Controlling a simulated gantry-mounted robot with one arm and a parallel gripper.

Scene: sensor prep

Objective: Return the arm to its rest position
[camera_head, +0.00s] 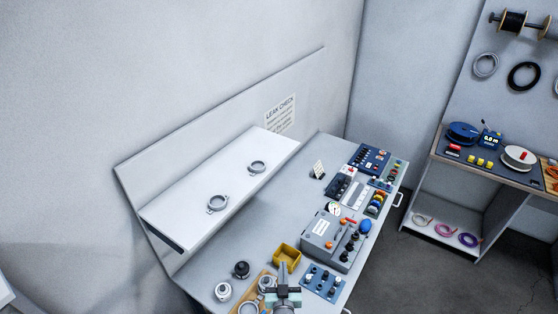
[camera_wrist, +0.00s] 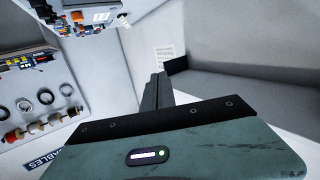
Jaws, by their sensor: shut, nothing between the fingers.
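My gripper (camera_head: 282,278) shows at the bottom edge of the head view, in front of the bench's near part. In the wrist view its dark fingers (camera_wrist: 157,92) are together, with nothing between them, beyond the teal gripper body. The fingers point into open space toward a pale wall with a paper notice. Most of my arm is out of view, so its full pose cannot be told.
The workbench (camera_head: 205,272) carries a yellow bin (camera_head: 287,256), a grey control box (camera_head: 330,238) and a black-topped fitting (camera_head: 241,269). A white shelf (camera_head: 185,208) holds two clamp rings. A cable bench (camera_head: 512,177) stands right; the floor between is clear.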

